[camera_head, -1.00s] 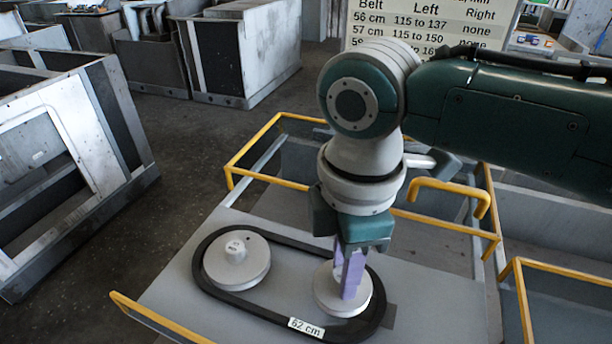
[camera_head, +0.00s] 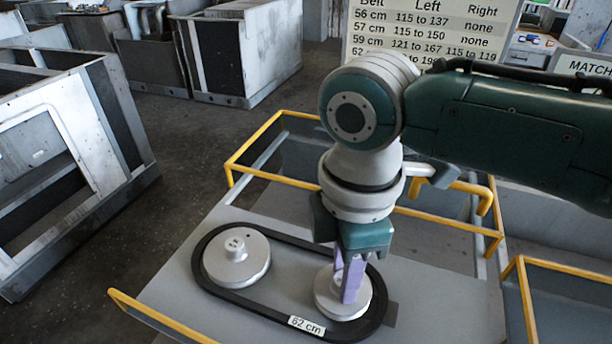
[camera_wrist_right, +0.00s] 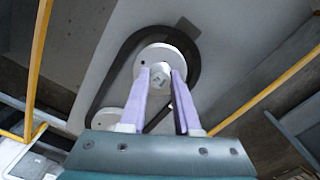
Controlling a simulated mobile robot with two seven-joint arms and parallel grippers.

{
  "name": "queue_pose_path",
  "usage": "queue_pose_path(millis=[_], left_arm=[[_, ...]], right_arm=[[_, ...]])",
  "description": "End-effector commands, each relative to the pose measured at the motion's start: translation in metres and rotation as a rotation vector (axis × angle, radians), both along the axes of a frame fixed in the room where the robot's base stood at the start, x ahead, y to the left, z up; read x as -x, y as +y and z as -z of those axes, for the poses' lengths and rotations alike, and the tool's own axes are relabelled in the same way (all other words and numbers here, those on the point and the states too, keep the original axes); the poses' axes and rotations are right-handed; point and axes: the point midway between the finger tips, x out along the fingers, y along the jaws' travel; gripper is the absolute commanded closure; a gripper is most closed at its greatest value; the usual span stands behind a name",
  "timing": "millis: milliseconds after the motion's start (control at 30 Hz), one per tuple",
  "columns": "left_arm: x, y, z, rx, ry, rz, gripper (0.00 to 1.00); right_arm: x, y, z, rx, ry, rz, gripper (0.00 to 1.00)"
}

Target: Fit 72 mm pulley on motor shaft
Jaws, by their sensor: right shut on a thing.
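Two silver pulleys lie inside a black belt loop (camera_head: 215,286) tagged "62 cm", on a grey plate (camera_head: 430,310). The left pulley (camera_head: 231,270) has a raised hub with a small mark I cannot read. My right gripper (camera_head: 348,285) is down at the right pulley (camera_head: 325,302), its pale purple fingers shut on that pulley's hub. The wrist view shows the hub (camera_wrist_right: 160,73) between the two fingertips, with the pulley disc (camera_wrist_right: 150,55) behind. No size is legible on the right pulley, and any shaft under it is hidden. My left gripper is not in view.
Yellow rails (camera_head: 250,145) edge the frame around the plate, with another yellow rail (camera_head: 530,310) at the right. A belt table sign (camera_head: 430,30) stands at the back. Grey metal housings (camera_head: 235,55) stand on the dark floor to the left.

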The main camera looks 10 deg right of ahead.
Motion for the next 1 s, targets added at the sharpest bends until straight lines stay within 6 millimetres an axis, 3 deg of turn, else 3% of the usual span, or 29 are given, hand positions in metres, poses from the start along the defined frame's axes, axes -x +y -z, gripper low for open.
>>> queue_pose_path(millis=[433, 467, 500, 767, 1000], left_arm=[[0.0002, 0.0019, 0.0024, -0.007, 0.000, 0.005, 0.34], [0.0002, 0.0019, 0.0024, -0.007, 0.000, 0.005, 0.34], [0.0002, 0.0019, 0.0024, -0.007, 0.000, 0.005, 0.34], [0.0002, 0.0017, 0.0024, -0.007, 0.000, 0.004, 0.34], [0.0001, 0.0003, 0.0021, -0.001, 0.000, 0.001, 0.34]], right_arm=[[0.0000, 0.0002, 0.0048, 0.000, 0.000, 0.000, 1.00], [0.0000, 0.0003, 0.0048, 0.000, 0.000, 0.000, 0.68], [0.0000, 0.0003, 0.0048, 0.000, 0.000, 0.000, 0.63], [0.0000, 0.0003, 0.0047, 0.000, 0.000, 0.000, 0.34], [0.0002, 0.0001, 0.0047, 0.000, 0.001, 0.000, 0.34]])
